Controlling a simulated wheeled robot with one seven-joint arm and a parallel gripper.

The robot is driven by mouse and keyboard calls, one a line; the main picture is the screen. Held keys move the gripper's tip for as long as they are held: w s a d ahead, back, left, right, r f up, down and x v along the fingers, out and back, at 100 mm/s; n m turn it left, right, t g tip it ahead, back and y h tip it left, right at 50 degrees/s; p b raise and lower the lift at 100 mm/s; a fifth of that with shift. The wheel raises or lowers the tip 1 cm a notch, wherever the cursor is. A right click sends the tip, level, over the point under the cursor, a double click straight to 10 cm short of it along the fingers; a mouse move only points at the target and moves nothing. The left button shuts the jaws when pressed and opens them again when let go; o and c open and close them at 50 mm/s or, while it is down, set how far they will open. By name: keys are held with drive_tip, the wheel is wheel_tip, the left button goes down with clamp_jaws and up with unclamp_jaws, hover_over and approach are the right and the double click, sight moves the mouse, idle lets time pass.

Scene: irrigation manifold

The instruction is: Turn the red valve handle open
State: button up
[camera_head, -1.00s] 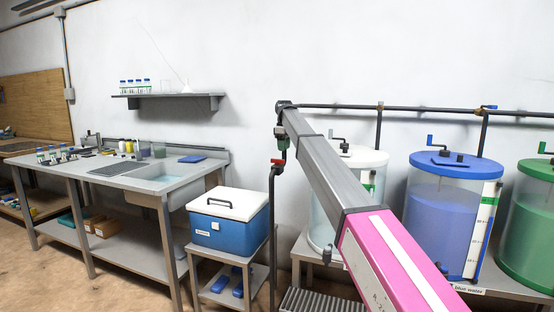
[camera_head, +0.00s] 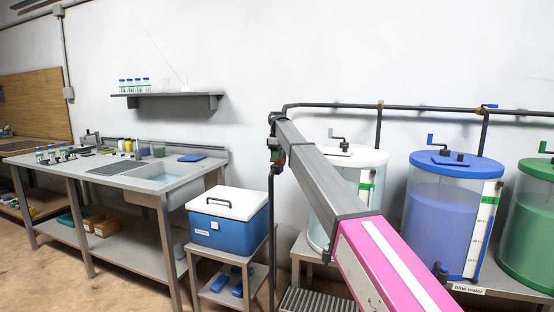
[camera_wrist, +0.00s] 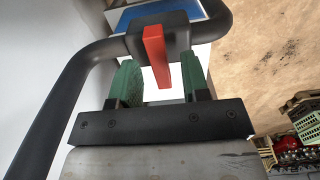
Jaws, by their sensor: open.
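The red valve handle (camera_wrist: 155,52) shows in the wrist view as a narrow bar on a black valve body (camera_wrist: 178,32) on the dark pipe (camera_wrist: 70,112). My gripper (camera_wrist: 160,68) is open, with a green finger on each side of the red handle. A gap shows on both sides, so the fingers do not appear to press on it. In the head view my gripper (camera_head: 275,151) is at the upright pipe left of the tanks, at the end of my arm. There it largely hides the red handle.
The dark pipe (camera_head: 340,105) runs along the wall above a white-lidded tank (camera_head: 348,156), a blue tank (camera_head: 440,220) and a green tank (camera_head: 530,230). A blue cooler box (camera_head: 228,225) stands on a small stand left of the pipe. A sink bench (camera_head: 130,180) is farther left.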

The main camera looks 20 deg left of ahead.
drive_tip(key=shift+f, duration=0.45)
clamp_jaws()
